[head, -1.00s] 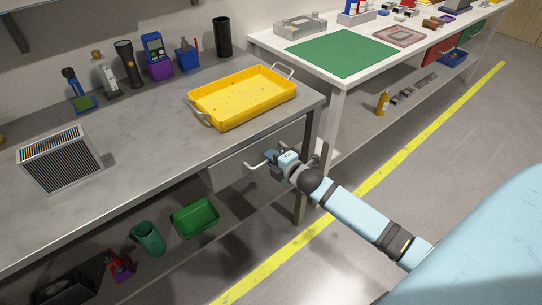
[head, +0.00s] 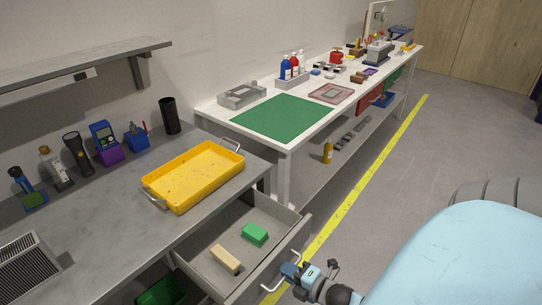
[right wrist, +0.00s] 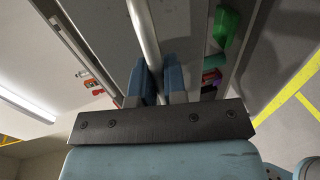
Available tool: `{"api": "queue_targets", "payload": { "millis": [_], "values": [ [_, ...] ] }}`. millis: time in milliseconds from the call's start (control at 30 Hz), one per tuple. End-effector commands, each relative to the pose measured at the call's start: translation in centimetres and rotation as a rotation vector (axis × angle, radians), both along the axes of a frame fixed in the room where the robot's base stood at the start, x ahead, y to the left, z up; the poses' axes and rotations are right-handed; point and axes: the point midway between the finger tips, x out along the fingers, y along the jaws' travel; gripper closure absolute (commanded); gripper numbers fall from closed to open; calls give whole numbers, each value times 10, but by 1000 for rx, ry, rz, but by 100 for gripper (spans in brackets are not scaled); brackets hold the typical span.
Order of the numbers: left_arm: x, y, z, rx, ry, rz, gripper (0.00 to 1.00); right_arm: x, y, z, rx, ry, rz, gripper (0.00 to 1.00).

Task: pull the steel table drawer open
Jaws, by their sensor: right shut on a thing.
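The steel table (head: 95,215) has its drawer (head: 272,217) pulled out at its right end in the head view. The drawer's inside shows, with a green block (head: 255,234) and a tan block (head: 225,259) lying in it. My right gripper (head: 290,270) is at the drawer front, shut on the bar handle (head: 295,256). In the right wrist view the handle (right wrist: 144,32) passes between the two blue fingers (right wrist: 159,80). My left gripper is not in view.
A yellow tray (head: 195,176) stands on the steel table above the drawer. A white table with a green mat (head: 282,118) stands beyond it. The floor along the yellow line (head: 358,195) is clear.

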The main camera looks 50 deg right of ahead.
Motion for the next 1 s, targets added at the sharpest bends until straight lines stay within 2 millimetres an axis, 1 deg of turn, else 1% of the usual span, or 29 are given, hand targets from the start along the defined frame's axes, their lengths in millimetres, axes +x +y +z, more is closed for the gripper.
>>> {"api": "queue_targets", "payload": {
  "millis": [33,100,300,467,767,800,867,900,1000],
  "values": [
    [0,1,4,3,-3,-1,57,-9,-1,2,0,2,-2,100],
    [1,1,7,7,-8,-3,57,-18,-2,1,0,2,-1,100],
    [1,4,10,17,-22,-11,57,-33,-3,1,0,-1,-1,100],
    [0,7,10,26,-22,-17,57,-37,-4,0,0,-1,-1,100],
    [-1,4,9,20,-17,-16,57,-37,-4,0,0,-1,-1,100],
    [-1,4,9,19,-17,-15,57,-37,-4,0,0,-1,-1,81],
    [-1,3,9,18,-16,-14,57,-37,-4,0,0,-1,-1,67],
    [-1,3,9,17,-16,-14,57,-37,-4,0,0,-1,-1,64],
    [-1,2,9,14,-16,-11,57,-37,-3,0,0,-1,-1,64]
  ]
}}
